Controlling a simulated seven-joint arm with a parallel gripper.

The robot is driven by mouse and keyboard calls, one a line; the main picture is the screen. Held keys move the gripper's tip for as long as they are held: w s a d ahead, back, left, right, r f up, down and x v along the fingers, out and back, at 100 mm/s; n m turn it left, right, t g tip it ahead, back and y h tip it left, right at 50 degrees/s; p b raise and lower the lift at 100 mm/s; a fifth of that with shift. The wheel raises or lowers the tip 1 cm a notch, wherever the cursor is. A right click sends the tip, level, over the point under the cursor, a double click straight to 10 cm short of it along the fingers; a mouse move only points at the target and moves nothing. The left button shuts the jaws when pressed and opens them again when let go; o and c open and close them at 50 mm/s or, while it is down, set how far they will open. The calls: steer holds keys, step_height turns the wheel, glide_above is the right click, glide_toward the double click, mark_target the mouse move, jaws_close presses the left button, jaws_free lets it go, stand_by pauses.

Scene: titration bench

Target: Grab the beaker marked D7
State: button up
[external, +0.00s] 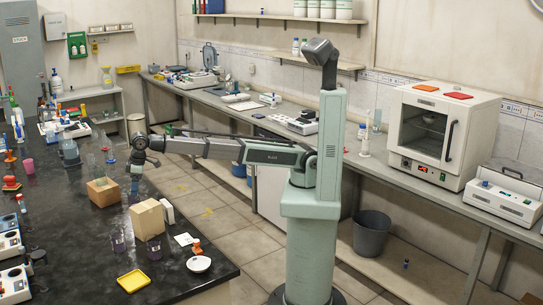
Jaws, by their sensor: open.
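No D7 mark is readable in the external view. Two small glass beakers with purple contents stand near the front of the black bench: a left beaker (118,239) and a right beaker (154,248), the latter just in front of a cardboard box (147,219). Another glass vessel with bluish-grey contents (70,153) stands further back. My gripper (135,183) points down over the black bench, behind the two purple beakers and right of an open brown box (102,191). It is open. Its fingertips are small and dark here, and I see nothing held.
A yellow tray (133,281), a white dish (198,264) and an orange-topped item (196,247) lie near the bench's front edge (205,288). A white block (167,211) stands beside the cardboard box. Clear black surface lies left of the purple beakers.

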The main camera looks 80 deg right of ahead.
steer(key=s+a+r+m+t, duration=0.1)
steer(key=s+a, duration=0.1)
steer(key=a, duration=0.8)
steer(key=s+a+r+m+t, duration=0.1)
steer(key=s+a+r+t, duration=0.1)
steer(key=a, duration=0.8)
steer(key=g, duration=0.1)
glide_toward(117, 240)
steer(key=d+r, duration=0.1)
steer(key=d, duration=0.2)
steer(key=shift+n+y, duration=0.3)
steer(key=x, duration=0.7)
steer(key=shift+d+f, duration=0.1)
steer(key=shift+f, duration=0.05)
steer(key=shift+w+x, duration=0.2)
steer(key=shift+x, duration=2.9)
steer(key=c, duration=1.1)
